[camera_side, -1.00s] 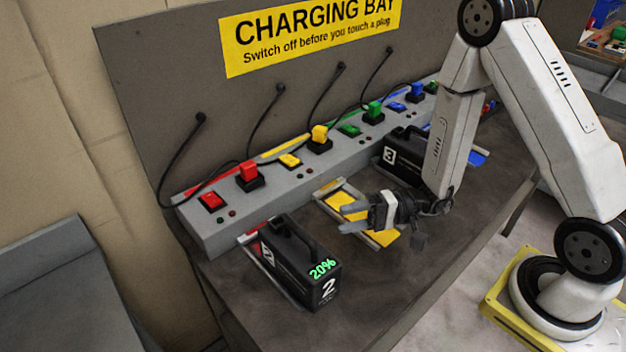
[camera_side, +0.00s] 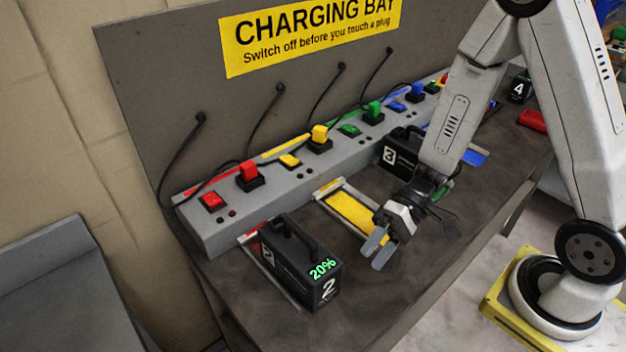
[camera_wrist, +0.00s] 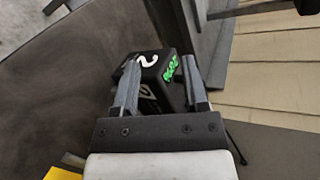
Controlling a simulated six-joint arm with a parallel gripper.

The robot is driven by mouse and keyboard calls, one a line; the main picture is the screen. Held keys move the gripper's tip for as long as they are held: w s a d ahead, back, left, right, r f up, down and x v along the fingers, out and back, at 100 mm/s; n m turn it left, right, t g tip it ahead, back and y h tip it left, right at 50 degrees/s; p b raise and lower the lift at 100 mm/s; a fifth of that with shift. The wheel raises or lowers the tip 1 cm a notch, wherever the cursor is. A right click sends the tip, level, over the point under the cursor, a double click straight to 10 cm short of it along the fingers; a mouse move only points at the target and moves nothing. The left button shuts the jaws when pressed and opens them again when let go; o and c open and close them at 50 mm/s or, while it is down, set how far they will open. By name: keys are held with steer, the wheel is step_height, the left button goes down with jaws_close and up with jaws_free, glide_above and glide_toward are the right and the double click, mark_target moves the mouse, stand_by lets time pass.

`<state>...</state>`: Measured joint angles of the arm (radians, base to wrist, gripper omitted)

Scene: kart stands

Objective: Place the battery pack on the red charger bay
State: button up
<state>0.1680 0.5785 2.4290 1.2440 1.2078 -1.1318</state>
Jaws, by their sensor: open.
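A black battery pack marked 2 (camera_side: 305,272) with a green 20% readout stands upright at the red charger bay (camera_side: 250,238), covering most of it. It also shows in the wrist view (camera_wrist: 150,77), lined up between the fingers. My gripper (camera_side: 377,250) is open and empty, above the bench to the right of this pack and apart from it in the side view. The fingers also show in the wrist view (camera_wrist: 160,65). The pack's underside and its exact seating are hidden.
The empty yellow bay (camera_side: 352,212) lies just behind my gripper. Pack 3 (camera_side: 392,155) stands farther back, partly behind my arm. Pack 4 (camera_side: 519,88) and a red object (camera_side: 533,120) are at the far right. A console (camera_side: 235,226) with coloured switches and plugs runs along the back.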

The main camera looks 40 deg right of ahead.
steer(key=s+d+f+n+g+h, duration=0.1)
steer(key=s+d+n+h, duration=0.15)
steer(key=d+h, duration=0.55)
steer(key=w+d+r+t+h, duration=0.3)
steer(key=w+r+t+h, duration=0.1)
steer(key=w+t+h, duration=0.1)
steer(key=shift+w+d, duration=0.35)
